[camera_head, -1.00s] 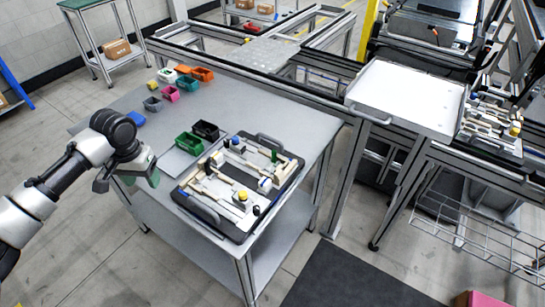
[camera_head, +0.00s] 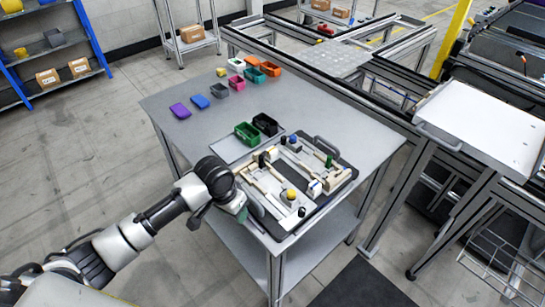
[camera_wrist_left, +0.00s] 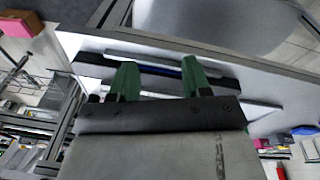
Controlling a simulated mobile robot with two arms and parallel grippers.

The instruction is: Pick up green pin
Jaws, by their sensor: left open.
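A small upright green pin (camera_head: 329,160) stands on the far right side of the pallet fixture (camera_head: 261,209), a dark-edged tray with pale wooden blocks. My left gripper (camera_head: 241,212) is at the fixture's near left edge, apart from the pin; my own wrist partly hides it. In the left wrist view its two green fingers (camera_wrist_left: 160,78) are spread with nothing between them. The pin cannot be made out in that view. My right gripper is not in view.
A green bin (camera_head: 247,134) and a black bin (camera_head: 266,124) stand behind the fixture on the grey table (camera_head: 195,133). The fixture also carries a yellow-topped part (camera_head: 291,195). Several small coloured bins line the table's back. A white tray (camera_head: 480,125) stands at the right.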

